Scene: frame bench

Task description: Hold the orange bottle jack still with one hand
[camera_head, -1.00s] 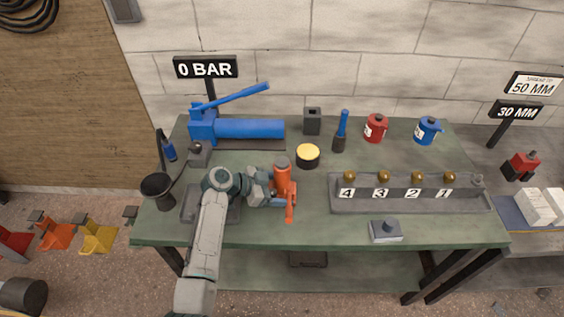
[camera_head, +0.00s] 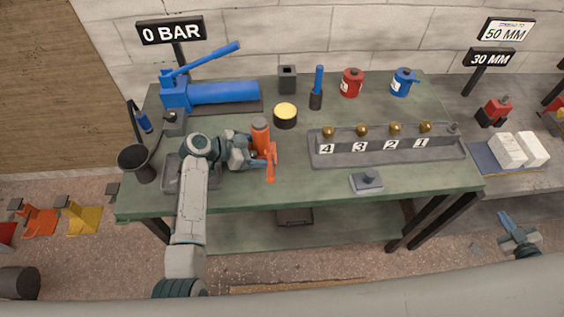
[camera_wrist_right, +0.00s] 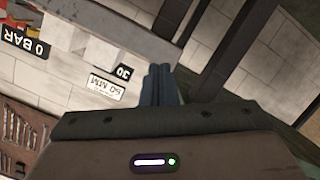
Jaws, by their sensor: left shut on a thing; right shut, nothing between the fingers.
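The orange bottle jack (camera_head: 261,132) stands upright on the green bench, left of the middle. My left gripper (camera_head: 258,152) reaches it from the left and is shut on it at its lower body. The fingers hide part of the jack, and an orange lever part hangs in front. My right gripper (camera_head: 507,222) is far to the right, off the bench at the lower right, shut and empty. Its closed fingers also show in the right wrist view (camera_wrist_right: 158,85), with nothing between them.
A blue hand pump (camera_head: 225,92) and a 0 BAR sign (camera_head: 171,30) stand at the back left. A grey manifold (camera_head: 390,150) with brass knobs lies right of the jack. Red (camera_head: 351,83) and blue (camera_head: 403,82) cans stand behind. A grey block (camera_head: 367,181) sits near the front edge.

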